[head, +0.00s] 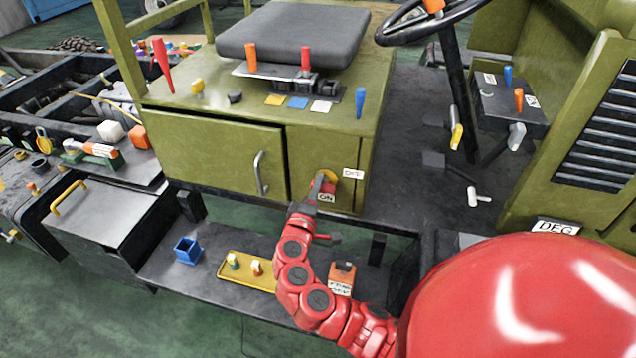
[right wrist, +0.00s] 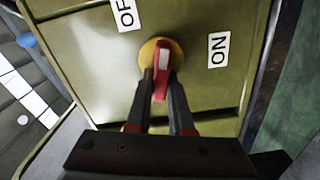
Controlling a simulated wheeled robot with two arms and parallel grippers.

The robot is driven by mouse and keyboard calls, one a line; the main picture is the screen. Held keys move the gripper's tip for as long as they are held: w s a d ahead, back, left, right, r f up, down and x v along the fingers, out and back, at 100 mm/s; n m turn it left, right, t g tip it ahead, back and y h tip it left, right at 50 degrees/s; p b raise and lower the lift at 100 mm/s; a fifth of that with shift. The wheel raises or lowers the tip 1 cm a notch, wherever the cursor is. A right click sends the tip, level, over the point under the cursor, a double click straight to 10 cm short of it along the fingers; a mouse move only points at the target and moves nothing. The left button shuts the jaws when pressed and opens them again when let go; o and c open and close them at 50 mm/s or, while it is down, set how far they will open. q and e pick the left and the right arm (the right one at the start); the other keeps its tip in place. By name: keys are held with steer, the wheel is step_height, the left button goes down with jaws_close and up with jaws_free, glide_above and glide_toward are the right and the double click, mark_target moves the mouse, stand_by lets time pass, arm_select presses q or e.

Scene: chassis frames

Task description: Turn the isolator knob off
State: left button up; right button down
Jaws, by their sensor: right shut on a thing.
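The isolator knob is a red handle on a round yellow base, mounted on the green cabinet (head: 215,150) below the seat. In the head view its yellow base (head: 329,175) shows partly behind my right gripper (head: 325,183). In the right wrist view the red handle (right wrist: 163,70) stands between the two dark fingers, which are shut on it. A white OFF label (head: 351,173) is to the right of the knob in the head view, and an ON label (head: 326,197) is just below it. Both labels show in the right wrist view, OFF partly cut off. My left gripper is not in view.
A black seat (head: 293,36) and several coloured levers are above the cabinet. A metal door handle (head: 261,173) is left of the knob. Below are a blue box (head: 188,250), a yellow tray (head: 232,276) and an orange block (head: 342,279). A steering wheel (head: 428,18) stands at upper right.

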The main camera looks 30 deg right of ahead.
steer(key=shift+f+n+p, duration=0.25)
steer(key=shift+n+p, duration=0.05)
steer(key=shift+n, duration=1.1)
steer(key=c, duration=0.8)
jaws_free()
steer(key=b+v, duration=0.2)
steer(key=v, duration=1.5)
steer(key=shift+s, duration=0.25)
steer(key=shift+a, duration=0.15)
